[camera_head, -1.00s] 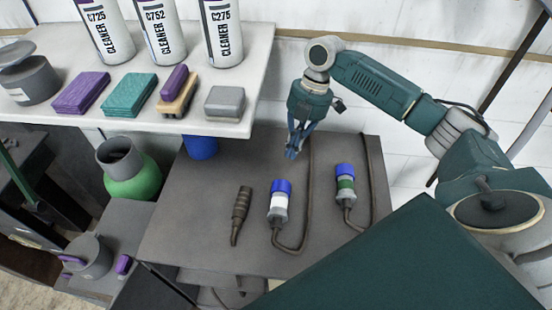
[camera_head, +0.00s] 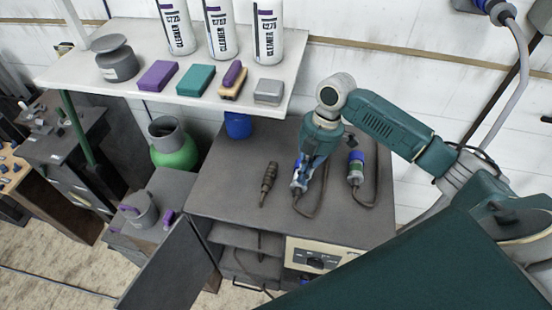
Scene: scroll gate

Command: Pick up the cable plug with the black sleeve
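Three cable plugs are on the dark bench top (camera_head: 225,190). The left plug (camera_head: 269,180) is dark all over and ribbed, and lies to the left of my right gripper. The middle plug (camera_head: 299,185) has blue and white parts and is mostly hidden by my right gripper (camera_head: 300,182). The gripper points down over this middle plug; I cannot tell whether its fingers are closed on it. My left gripper is not in view.
A white shelf (camera_head: 120,83) above the bench holds cleaner bottles (camera_head: 222,30), sponges and a grey pot. A blue container (camera_head: 238,125) stands at the back of the bench, and a green vessel (camera_head: 174,152) to its left. An open cabinet door (camera_head: 172,268) is below.

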